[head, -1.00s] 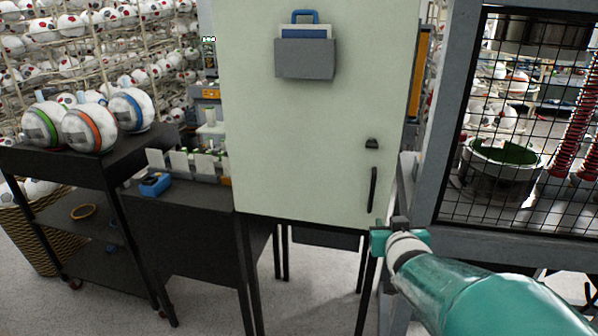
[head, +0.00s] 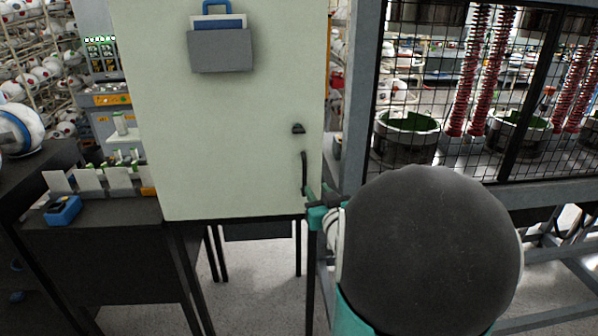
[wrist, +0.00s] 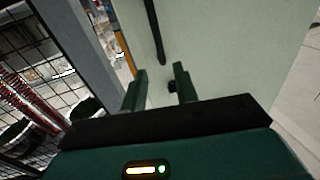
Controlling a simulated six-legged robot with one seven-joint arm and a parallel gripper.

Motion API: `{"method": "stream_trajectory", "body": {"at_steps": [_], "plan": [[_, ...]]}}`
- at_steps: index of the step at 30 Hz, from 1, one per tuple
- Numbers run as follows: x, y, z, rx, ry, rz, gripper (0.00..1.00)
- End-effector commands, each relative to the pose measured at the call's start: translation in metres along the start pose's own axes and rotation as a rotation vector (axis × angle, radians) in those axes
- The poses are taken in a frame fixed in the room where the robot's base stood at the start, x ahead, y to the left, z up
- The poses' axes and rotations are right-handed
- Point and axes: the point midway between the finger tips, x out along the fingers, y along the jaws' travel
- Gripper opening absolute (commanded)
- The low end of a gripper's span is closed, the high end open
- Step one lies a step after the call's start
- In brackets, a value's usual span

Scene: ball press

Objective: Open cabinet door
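The pale green cabinet door (head: 225,130) looks shut and faces me in the head view; it also shows in the wrist view (wrist: 215,45). Its black vertical handle (head: 304,172) is near the lower right edge, below a small dark latch (head: 298,129). My gripper (head: 312,192) is at the handle's lower end. In the wrist view, its two green fingers (wrist: 159,84) are apart, and the handle (wrist: 155,32) lies beyond the gap between them. I cannot tell whether a finger touches the handle. My arm hides the area right of the gripper.
A grey holder (head: 220,52) with papers is on the door. A mesh-fenced press frame (head: 355,110) stands close on the right. A dark table (head: 90,225) with a blue item (head: 62,210) is at left. Floor shows under the cabinet.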

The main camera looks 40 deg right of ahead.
Motion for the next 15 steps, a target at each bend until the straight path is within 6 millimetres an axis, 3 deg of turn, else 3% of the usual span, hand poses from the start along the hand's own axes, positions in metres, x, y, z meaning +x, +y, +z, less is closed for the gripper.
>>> {"method": "stream_trajectory", "body": {"at_steps": [15], "plan": [[0.098,-0.002,0.001,0.0,-0.002,-0.002,0.3]]}}
